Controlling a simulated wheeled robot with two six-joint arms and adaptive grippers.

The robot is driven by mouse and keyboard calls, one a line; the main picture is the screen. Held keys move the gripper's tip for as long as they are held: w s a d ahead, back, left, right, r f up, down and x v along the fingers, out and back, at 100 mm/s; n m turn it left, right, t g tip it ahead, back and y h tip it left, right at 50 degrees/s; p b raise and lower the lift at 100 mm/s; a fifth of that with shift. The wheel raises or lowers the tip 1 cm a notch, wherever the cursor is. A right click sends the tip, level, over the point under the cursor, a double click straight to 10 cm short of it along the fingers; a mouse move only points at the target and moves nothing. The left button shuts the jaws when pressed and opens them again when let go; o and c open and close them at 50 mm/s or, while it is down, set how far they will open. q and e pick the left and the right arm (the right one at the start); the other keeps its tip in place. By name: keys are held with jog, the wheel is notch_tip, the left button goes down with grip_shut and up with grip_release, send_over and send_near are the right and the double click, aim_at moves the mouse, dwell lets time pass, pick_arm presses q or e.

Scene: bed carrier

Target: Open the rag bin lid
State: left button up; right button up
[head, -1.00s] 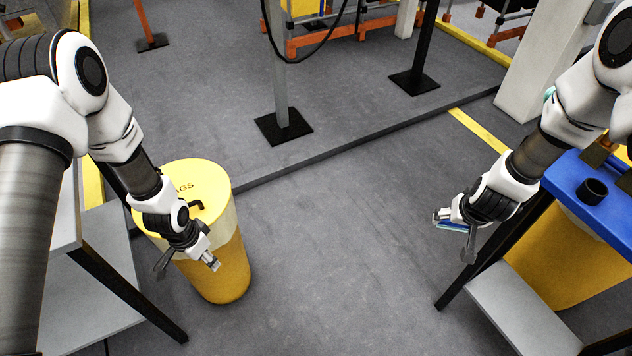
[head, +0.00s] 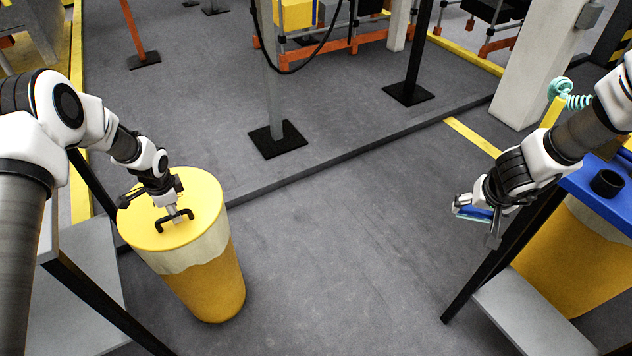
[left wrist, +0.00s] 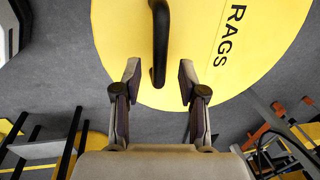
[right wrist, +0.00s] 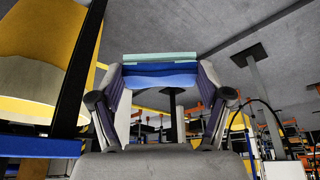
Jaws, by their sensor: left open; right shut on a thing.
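The rag bin is a yellow drum (head: 207,280) at the left of the head view. Its round yellow lid (head: 205,196) is on, with a black bar handle (head: 187,227) on top. The left wrist view shows the lid (left wrist: 115,35) with "RAGS" lettering and the handle (left wrist: 160,45). My left gripper (left wrist: 158,80) is open above the lid, its fingers on either side of the handle's near end; contact cannot be told. My right gripper (right wrist: 160,85) is shut on a folded blue and teal cloth-like item (right wrist: 160,75), away from the bin at the right.
A blue-topped table (head: 605,205) with a black cup (head: 607,183) stands at the right, a yellow bin (head: 560,260) beneath it. A grey shelf (head: 85,300) is close left of the rag bin. Posts (head: 275,80) stand behind. The floor between is clear.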

pick_arm(q)
jog(key=shift+w+f, duration=0.1)
jog(key=shift+f, duration=0.5)
grip_shut()
jog(key=shift+r, duration=0.1)
